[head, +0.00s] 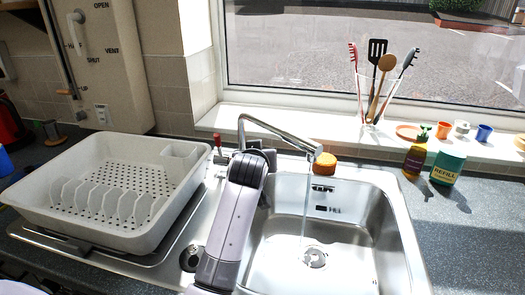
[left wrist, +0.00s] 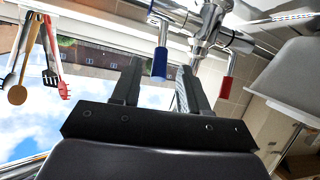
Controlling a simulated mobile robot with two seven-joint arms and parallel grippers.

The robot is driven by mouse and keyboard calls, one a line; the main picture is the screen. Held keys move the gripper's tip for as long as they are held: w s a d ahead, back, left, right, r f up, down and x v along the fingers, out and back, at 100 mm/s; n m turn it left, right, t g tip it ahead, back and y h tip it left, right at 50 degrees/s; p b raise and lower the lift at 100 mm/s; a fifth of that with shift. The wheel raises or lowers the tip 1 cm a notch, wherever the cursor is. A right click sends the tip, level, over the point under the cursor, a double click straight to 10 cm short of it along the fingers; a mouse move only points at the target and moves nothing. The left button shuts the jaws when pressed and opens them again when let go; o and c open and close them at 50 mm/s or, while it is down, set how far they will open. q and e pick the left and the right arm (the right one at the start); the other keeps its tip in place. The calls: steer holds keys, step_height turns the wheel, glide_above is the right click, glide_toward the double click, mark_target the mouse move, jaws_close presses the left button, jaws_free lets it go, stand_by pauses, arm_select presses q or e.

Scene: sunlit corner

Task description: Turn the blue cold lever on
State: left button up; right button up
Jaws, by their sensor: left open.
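The tap (head: 272,130) stands behind the steel sink, and a thin stream of water (head: 306,195) falls from its spout. The blue cold lever (left wrist: 160,63) hangs down in the left wrist view, in the gap between my finger tips; no contact shows. My left gripper (left wrist: 157,68) is open and empty. In the head view my left arm covers its fingers and the blue lever. The red lever (left wrist: 226,90) is outside the right finger; it also shows in the head view (head: 217,144), pointing up. My right gripper is not in view.
A white dish rack (head: 60,215) stands left of the sink (head: 405,235). An orange sponge (head: 324,168) sits just right of the tap. The sink basin is empty.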

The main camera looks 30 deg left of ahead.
arm_select(q)
steer(key=shift+x, duration=2.3)
jaws_close()
